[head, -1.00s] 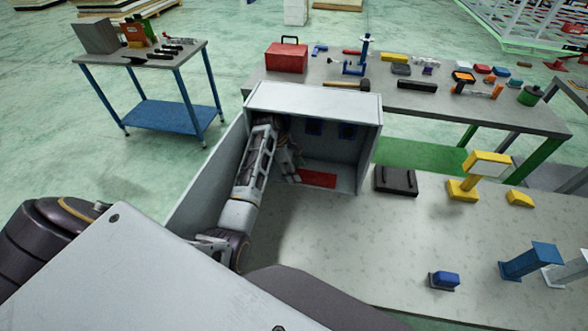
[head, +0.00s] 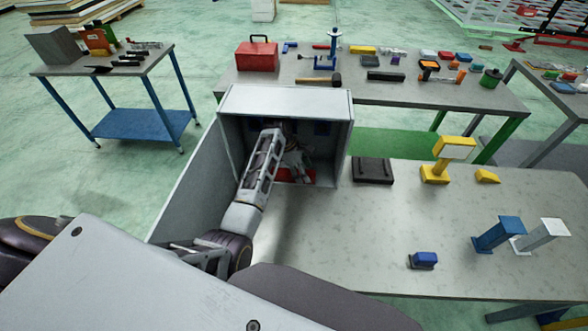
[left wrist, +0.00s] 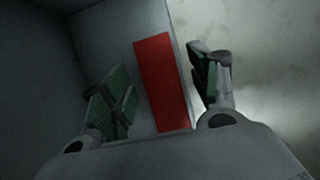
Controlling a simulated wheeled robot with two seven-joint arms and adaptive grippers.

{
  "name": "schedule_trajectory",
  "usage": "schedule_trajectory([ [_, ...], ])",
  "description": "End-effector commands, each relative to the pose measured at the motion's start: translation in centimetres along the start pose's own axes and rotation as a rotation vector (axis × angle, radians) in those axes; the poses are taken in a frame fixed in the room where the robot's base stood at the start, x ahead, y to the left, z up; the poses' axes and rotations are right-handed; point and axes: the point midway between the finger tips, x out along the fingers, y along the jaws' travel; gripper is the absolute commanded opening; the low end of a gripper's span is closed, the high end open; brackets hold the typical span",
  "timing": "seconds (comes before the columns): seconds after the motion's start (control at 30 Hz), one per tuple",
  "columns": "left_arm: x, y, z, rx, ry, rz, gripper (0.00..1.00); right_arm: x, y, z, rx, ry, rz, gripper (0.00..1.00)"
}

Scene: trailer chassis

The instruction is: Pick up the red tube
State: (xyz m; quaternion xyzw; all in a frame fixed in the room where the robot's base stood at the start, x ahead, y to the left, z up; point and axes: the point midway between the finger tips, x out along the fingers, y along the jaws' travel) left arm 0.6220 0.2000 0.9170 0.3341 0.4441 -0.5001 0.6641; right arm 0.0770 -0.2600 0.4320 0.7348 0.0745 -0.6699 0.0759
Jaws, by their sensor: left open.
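The red tube (left wrist: 160,85) shows in the left wrist view as a long flat red face lying along a pale edge. In the head view a small part of the red tube (head: 302,177) shows on the floor of an open grey box (head: 290,100). My left gripper (left wrist: 162,92) is open, with one green-padded finger on each side of the red tube in the picture. I cannot tell how far the fingers are from it. In the head view my left arm reaches into the box, and its gripper (head: 295,158) is partly in shadow. My right gripper is not in view.
The box's open door (head: 190,180) stands left of my arm, and its walls are close around my gripper. A black case (head: 372,171), a yellow stand (head: 436,173) and a blue block (head: 423,261) are on the table (head: 350,230) to the right.

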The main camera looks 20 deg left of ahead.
Motion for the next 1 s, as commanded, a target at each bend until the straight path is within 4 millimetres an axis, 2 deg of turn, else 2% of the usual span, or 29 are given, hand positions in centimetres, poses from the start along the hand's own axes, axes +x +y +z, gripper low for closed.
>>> schedule_trajectory([
  [0.1,0.5,-0.1,0.9,0.000,0.000,-0.001,0.61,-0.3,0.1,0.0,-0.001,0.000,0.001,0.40],
  [0.3,1.4,0.0,0.8,0.000,0.000,0.000,0.61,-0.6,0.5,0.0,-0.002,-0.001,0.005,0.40],
  [0.63,1.6,-0.1,0.7,0.000,0.000,-0.001,0.59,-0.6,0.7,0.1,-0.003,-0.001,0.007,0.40],
  [1.0,1.5,-0.1,0.7,0.000,0.000,-0.001,0.12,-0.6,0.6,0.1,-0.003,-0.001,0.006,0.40],
])
